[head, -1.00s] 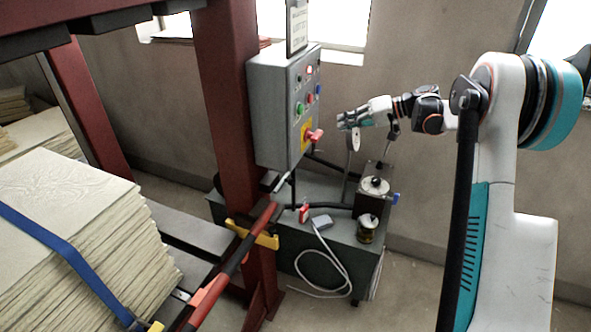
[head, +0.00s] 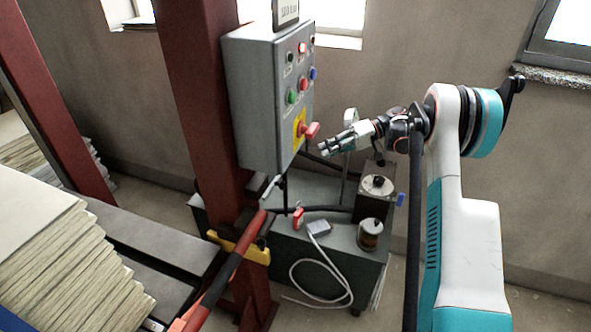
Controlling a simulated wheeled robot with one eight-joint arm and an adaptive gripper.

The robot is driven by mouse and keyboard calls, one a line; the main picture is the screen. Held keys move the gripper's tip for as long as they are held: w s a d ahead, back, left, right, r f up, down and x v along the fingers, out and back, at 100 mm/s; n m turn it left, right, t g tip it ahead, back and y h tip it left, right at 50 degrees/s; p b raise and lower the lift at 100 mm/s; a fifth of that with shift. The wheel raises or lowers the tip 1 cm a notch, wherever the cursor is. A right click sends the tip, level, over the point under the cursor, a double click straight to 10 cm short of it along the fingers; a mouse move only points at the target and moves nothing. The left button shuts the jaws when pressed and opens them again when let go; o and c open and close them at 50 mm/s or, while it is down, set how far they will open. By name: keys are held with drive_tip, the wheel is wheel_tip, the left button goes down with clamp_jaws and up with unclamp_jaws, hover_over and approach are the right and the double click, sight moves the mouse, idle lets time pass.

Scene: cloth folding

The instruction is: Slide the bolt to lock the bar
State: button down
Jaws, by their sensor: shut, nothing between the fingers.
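A red and black bar (head: 232,262) runs from the lower left up to the red post in the head view. Its far part lies in a yellow bracket (head: 226,243) on the post. A small silver piece (head: 268,188), which may be the bolt, shows just above the bar's far end; its exact position is too small to tell. My gripper (head: 323,151) is shut and empty. It is in the air right of the control box, just below and right of the red switch, and apart from the bar and the silver piece.
A grey control box (head: 240,97) with buttons and a red switch (head: 311,130) hangs on the red post (head: 190,90). Below stands a grey cabinet (head: 345,262) with a dark unit, a jar (head: 370,236), a red padlock-like item (head: 297,217) and a white cable. Stacked sheets (head: 75,265) lie left.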

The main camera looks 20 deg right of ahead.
drive_tip(key=b, duration=0.3)
approach(276, 179)
drive_tip(key=w, duration=0.3)
drive_tip(key=a, duration=0.1)
drive_tip(key=s+a+f+b, duration=0.1)
drive_tip(key=s+a, duration=0.1)
drive_tip(key=a, duration=0.1)
drive_tip(key=shift+s+f, duration=0.2)
drive_tip(key=shift+s, duration=0.05)
drive_tip(key=shift+a, duration=0.15)
